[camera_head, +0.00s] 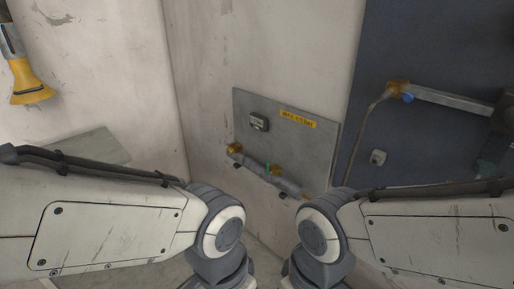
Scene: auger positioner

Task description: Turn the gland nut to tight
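A grey plate (315,150) with a yellow label (298,119) is on the pale wall ahead. Low on it runs a short grey pipe or bar (257,165) with a brass nut-like fitting (235,149) at its left end and another brass fitting (277,171) further right. A small green mark (267,167) shows between them. I cannot tell which fitting is the gland nut, or how tight any is. My two arms come in from the left and right and bend down at the bottom centre. Both grippers are out of view below, apart from the fittings shown.
A small grey box (258,122) is on the plate. A dark blue panel (430,50) at right carries a grey bar (450,101), a brass fitting (398,88) with a blue part, and a hanging cable. A yellow horn-like object (31,84) hangs at upper left.

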